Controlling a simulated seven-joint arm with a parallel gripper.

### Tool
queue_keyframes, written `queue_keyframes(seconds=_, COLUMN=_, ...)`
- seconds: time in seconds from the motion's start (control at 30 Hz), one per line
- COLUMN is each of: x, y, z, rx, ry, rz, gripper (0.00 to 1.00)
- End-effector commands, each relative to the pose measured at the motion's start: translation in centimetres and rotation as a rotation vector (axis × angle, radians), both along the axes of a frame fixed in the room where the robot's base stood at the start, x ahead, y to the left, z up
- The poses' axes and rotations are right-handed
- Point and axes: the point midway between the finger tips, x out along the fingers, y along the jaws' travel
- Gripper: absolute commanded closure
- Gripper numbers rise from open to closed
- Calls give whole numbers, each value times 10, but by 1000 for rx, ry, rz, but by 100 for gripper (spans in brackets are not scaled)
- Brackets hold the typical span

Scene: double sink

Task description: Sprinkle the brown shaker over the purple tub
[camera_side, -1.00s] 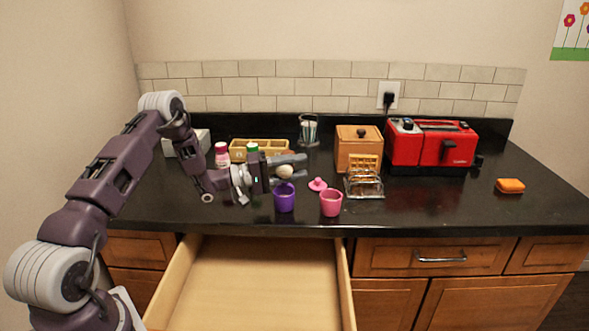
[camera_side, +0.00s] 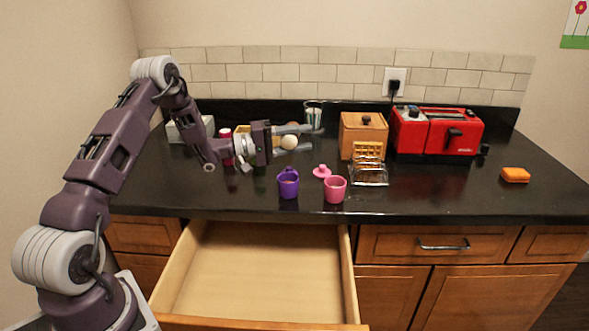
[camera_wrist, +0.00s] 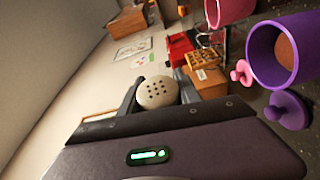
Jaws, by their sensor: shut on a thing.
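My gripper (camera_side: 308,137) is shut on the shaker, whose pale perforated cap (camera_side: 289,142) faces the side camera. The cap and its holes also show in the wrist view (camera_wrist: 157,92). The shaker looks tipped onto its side, and its body is mostly hidden behind the cap and fingers. It is held up, above and behind the purple tub (camera_side: 288,185), not touching it. The tub stands near the counter's front edge. In the wrist view the purple tub (camera_wrist: 266,55) is open with brown contents inside, and a purple lid (camera_wrist: 288,110) is beside it.
A pink tub (camera_side: 335,190) and pink lid (camera_side: 321,172) are right of the purple tub. A wire rack (camera_side: 369,174), wooden box (camera_side: 363,132) and red toaster (camera_side: 437,133) stand farther right. An open drawer (camera_side: 260,265) juts out below. An orange sponge (camera_side: 515,175) lies at right.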

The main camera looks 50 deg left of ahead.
Motion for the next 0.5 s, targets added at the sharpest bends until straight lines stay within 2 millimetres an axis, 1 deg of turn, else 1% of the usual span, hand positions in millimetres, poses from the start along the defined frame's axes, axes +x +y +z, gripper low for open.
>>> queue_keyframes(seconds=0.03, x=0, y=0, z=20, rx=-12, ry=16, rz=1, gripper=100)
queue_keyframes(seconds=0.1, x=-1, y=-1, z=15, rx=-87, ry=117, rz=-11, gripper=100)
queue_keyframes(seconds=0.17, x=-2, y=-1, z=15, rx=-151, ry=198, rz=0, gripper=100)
queue_keyframes(seconds=0.23, x=-2, y=-1, z=-6, rx=-189, ry=247, rz=5, gripper=100)
queue_keyframes(seconds=0.33, x=-2, y=-1, z=-28, rx=-214, ry=276, rz=5, gripper=100)
queue_keyframes(seconds=0.4, x=-2, y=-1, z=-34, rx=-229, ry=294, rz=4, gripper=100)
queue_keyframes(seconds=0.5, x=-3, y=-1, z=-31, rx=-281, ry=361, rz=5, gripper=100)
